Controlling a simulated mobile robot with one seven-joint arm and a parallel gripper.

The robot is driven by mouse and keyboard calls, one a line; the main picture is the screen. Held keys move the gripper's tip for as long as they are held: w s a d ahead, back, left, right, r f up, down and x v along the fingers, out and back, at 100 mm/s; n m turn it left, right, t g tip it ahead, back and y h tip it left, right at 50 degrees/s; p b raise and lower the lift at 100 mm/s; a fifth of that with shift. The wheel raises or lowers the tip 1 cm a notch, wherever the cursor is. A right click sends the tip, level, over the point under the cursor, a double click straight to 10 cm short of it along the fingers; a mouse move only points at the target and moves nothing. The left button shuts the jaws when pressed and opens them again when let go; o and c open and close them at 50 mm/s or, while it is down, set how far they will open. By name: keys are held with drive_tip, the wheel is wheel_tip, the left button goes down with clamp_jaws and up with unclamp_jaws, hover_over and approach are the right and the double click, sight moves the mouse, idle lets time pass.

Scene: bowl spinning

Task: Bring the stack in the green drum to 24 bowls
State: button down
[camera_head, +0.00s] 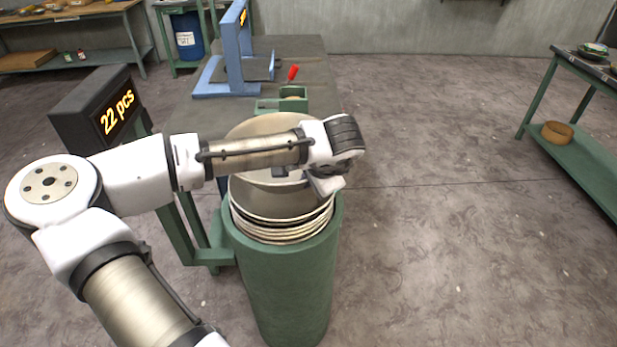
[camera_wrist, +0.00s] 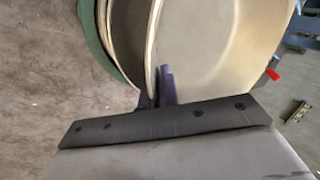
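The green drum (camera_head: 285,290) stands in the middle of the head view with a stack of nested pale bowls (camera_head: 280,218) at its top. A sign (camera_head: 117,111) left of it reads "22 pcs". Another large pale bowl (camera_head: 262,126) is tilted above the back of the stack, partly hidden by my arm. My gripper (camera_head: 318,178) is at its right side. In the wrist view my purple fingers (camera_wrist: 157,92) stand on either side of this bowl's rim (camera_wrist: 220,45) and look closed on it. Whether the bowl touches the stack is unclear.
A dark bench (camera_head: 310,70) lies behind the drum, with a blue frame (camera_head: 235,70), a green fixture (camera_head: 292,95) and a red-handled item (camera_head: 292,72). A green shelf table (camera_head: 590,150) stands at right with a brown bowl (camera_head: 557,132). Floor right of the drum is clear.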

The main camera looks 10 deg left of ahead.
drive_tip(key=shift+f+b, duration=2.55)
drive_tip(key=shift+f, duration=0.95)
drive_tip(key=shift+s+a, duration=0.1)
drive_tip(key=c, duration=1.6)
unclamp_jaws()
drive_tip(key=shift+s, duration=0.1)
drive_tip(key=b+v, duration=0.1)
drive_tip(key=v, duration=1.3)
